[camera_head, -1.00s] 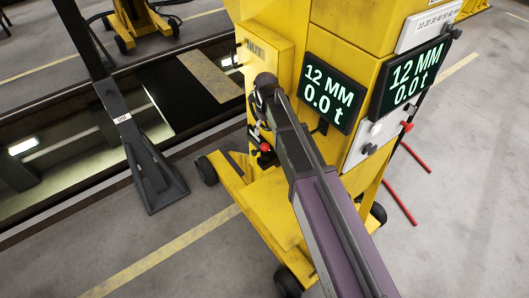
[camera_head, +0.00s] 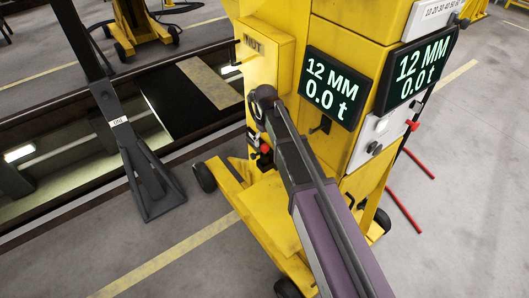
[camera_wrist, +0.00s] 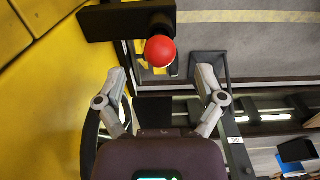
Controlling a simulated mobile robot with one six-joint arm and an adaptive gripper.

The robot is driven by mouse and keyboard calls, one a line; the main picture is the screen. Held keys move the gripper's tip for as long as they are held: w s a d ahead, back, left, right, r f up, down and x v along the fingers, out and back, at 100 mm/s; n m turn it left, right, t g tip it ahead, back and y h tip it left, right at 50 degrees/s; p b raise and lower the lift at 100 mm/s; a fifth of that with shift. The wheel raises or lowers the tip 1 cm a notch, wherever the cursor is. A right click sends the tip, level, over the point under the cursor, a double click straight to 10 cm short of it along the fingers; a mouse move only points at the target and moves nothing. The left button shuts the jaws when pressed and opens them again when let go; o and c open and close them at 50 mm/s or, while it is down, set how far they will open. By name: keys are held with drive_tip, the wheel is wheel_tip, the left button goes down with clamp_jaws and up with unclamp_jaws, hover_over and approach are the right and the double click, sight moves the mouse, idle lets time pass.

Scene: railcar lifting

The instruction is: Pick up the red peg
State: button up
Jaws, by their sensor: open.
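The red peg shows its round red end (camera_wrist: 160,51) in the wrist view, in front of a dark bracket (camera_wrist: 115,23) beside the yellow machine. A small red spot, likely the same peg (camera_head: 265,148), shows in the head view by the machine's left side, below my wrist. My gripper (camera_wrist: 161,72) is open and empty. Its two fingers stand left and right of the peg in the wrist view, and the red end appears a little beyond the fingertips. No contact shows. In the head view my arm hides most of the gripper.
The yellow lifting machine (camera_head: 335,30) carries two displays (camera_head: 330,85) reading 12 MM and 0.0 t. A red knob (camera_head: 413,125) is on its right panel. A dark post (camera_head: 125,135) stands at the left beside the pit. Open floor (camera_head: 460,200) lies at the right.

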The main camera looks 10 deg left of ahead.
sight(265, 144)
drive_tip(key=shift+f, duration=0.1)
drive_tip(key=shift+w+a+f+b, duration=0.1)
drive_tip(key=shift+a+f+b, duration=0.05)
drive_tip(key=shift+f+b, duration=2.45)
drive_tip(key=shift+r, duration=0.1)
clamp_jaws()
